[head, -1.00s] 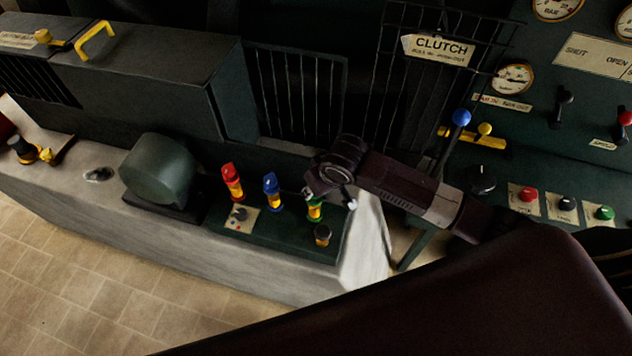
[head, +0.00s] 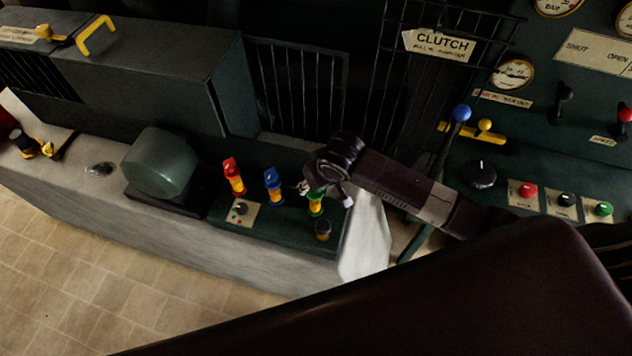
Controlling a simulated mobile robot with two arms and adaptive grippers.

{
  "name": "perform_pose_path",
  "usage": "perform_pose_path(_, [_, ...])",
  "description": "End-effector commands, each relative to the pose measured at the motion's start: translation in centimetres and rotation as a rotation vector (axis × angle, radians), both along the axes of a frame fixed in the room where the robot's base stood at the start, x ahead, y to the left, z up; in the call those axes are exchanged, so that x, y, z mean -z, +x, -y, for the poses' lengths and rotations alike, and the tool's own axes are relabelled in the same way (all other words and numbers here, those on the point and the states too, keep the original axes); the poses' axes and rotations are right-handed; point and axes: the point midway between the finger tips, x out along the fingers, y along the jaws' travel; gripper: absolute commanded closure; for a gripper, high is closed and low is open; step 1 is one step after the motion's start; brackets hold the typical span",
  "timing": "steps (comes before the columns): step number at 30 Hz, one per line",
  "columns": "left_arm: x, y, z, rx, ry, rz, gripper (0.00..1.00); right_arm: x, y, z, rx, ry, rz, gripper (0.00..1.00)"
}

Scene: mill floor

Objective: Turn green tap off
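The green tap (head: 315,208) stands on the dark green panel at the right end of the row of taps. Its yellow lower body shows, and its green top is mostly hidden under my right gripper. My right gripper (head: 325,195) is directly over this tap, with its fingertips spread to either side of the green top. Whether the fingers touch the tap cannot be told. My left gripper is not in view.
A blue tap (head: 273,185) and a red tap (head: 234,177) stand close to the left. A blue-balled lever (head: 461,114) rises behind my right arm.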

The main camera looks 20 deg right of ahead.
Motion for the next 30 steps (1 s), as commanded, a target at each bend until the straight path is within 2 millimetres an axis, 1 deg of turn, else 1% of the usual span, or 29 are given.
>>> perform_pose_path(7, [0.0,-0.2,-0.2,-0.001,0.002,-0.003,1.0,-0.1,-0.1,0.0,-0.001,0.0,-0.002,0.56])
perform_pose_path(11, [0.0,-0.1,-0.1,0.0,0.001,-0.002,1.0,-1.0,-0.5,0.0,-0.002,0.001,-0.002,0.56])
perform_pose_path(14, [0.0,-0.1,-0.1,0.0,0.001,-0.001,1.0,-2.5,-1.1,0.1,-0.003,0.001,0.001,0.56])
perform_pose_path(24, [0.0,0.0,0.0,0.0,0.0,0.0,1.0,-8.8,-3.6,0.6,-0.001,0.001,0.002,0.56])
perform_pose_path(27, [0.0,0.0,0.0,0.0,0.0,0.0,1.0,-10.0,-4.1,0.7,-0.001,0.001,0.0,0.56])
perform_pose_path(30, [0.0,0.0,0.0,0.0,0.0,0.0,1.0,-10.7,-4.4,0.8,-0.001,0.0,0.0,0.56])
